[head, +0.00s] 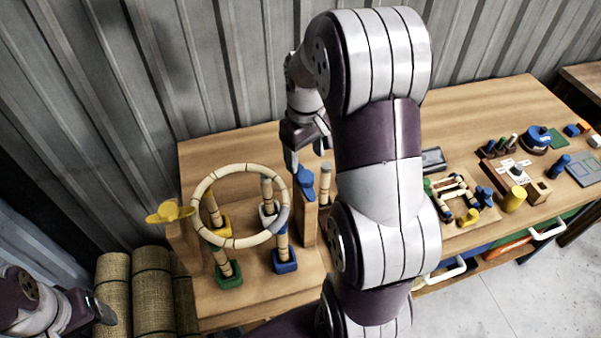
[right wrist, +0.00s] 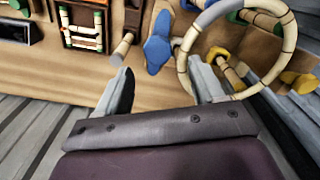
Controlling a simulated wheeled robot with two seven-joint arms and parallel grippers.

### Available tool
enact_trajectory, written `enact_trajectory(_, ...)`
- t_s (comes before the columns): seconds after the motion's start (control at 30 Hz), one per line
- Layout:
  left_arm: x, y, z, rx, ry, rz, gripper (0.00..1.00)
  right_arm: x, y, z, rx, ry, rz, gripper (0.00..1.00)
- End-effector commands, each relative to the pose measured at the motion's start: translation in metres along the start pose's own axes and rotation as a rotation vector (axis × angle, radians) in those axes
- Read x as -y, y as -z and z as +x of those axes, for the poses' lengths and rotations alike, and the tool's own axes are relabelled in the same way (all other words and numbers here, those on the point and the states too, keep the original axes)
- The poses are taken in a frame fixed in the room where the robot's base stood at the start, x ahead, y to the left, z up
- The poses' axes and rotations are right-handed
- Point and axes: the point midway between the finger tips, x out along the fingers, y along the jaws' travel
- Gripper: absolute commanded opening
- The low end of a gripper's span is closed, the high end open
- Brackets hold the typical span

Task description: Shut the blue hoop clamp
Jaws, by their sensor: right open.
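The blue hoop clamp (head: 305,183) is a winged blue piece on top of a wooden post at the right side of the rattan hoop (head: 197,196). It also shows in the right wrist view (right wrist: 158,46), ahead of the fingertips. Whether it touches the hoop is not clear. My right gripper (head: 308,160) is open and empty, just above the blue clamp. In the right wrist view its fingers (right wrist: 161,82) stand apart, with the clamp beyond the gap. My left gripper (head: 98,308) is at the lower left, away from the hoop; its jaw opening is unclear.
A yellow clamp (head: 169,212) stands on the hoop's left side. Short rattan posts in green (head: 229,277), blue and yellow bases stand within and around the hoop. A loose upright peg (head: 325,181) is close to the right of the blue clamp. My right arm hides the table's middle.

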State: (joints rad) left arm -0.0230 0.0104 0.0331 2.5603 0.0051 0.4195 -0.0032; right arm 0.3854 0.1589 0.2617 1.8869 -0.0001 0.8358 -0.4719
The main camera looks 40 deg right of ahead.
Motion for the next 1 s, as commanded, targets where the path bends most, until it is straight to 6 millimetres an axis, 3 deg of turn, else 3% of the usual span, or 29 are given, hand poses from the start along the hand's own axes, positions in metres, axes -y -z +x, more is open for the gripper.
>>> enact_trajectory(0.03, 0.000, 0.002, -0.010, -0.001, 0.000, 0.000, 0.69, 0.001, -0.001, 0.007, 0.006, 0.003, 0.000, 0.69)
enact_trajectory(0.3, 0.000, 0.003, -0.021, 0.000, 0.000, 0.000, 0.69, 0.000, 0.000, 0.058, 0.001, 0.000, 0.001, 0.69)
enact_trajectory(0.63, 0.000, 0.003, -0.021, 0.000, 0.000, 0.000, 0.69, 0.000, 0.000, 0.068, -0.002, -0.001, 0.001, 0.69)
enact_trajectory(0.67, 0.000, 0.003, -0.021, 0.000, 0.000, 0.000, 0.69, 0.000, 0.000, 0.068, -0.002, -0.001, 0.001, 0.65)
enact_trajectory(0.8, 0.000, 0.003, -0.021, 0.000, 0.000, 0.000, 0.69, 0.000, 0.000, 0.068, -0.002, -0.001, 0.001, 0.20)
enact_trajectory(0.83, 0.000, 0.003, -0.021, 0.000, 0.000, 0.000, 0.69, 0.000, 0.000, 0.068, -0.002, -0.001, 0.001, 0.13)
enact_trajectory(1.0, 0.000, 0.003, -0.021, 0.000, 0.000, 0.000, 0.69, 0.000, 0.001, 0.067, -0.002, -0.001, 0.005, 0.13)
